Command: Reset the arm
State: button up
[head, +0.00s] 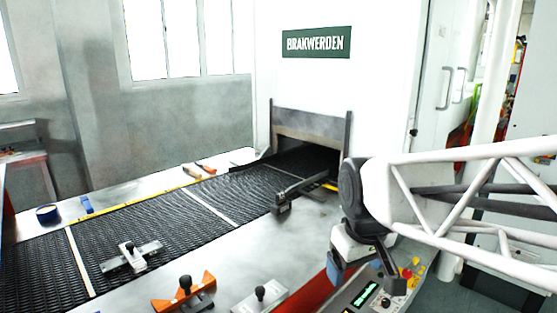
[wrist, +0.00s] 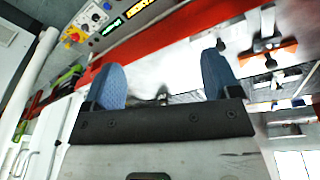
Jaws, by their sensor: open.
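My arm reaches in from the right side of the head view, and my gripper (head: 361,279) hangs at its end above the front edge of the steel table, near the control panel. One blue finger pad shows clearly there; the other finger is dark. In the wrist view my gripper (wrist: 163,68) has its two blue pads wide apart with nothing held between them. Beyond the pads, the bright table and red edge look blurred and tilted.
A black mesh belt (head: 195,213) runs into a machine opening. A dark-knobbed metal piece (head: 130,257) lies on it. An orange piece (head: 184,294) and a grey knobbed plate (head: 260,298) lie on the near steel ledge. The control panel (head: 372,297) sits just below my gripper.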

jog(key=s+d+f+m, duration=0.2)
jog(key=s, duration=0.3)
jog(key=s+d+f+m, duration=0.2)
jog(key=s, duration=0.3)
jog(key=shift+s+d, duration=0.2)
jog(key=shift+d, duration=0.05)
dwell(0.8)
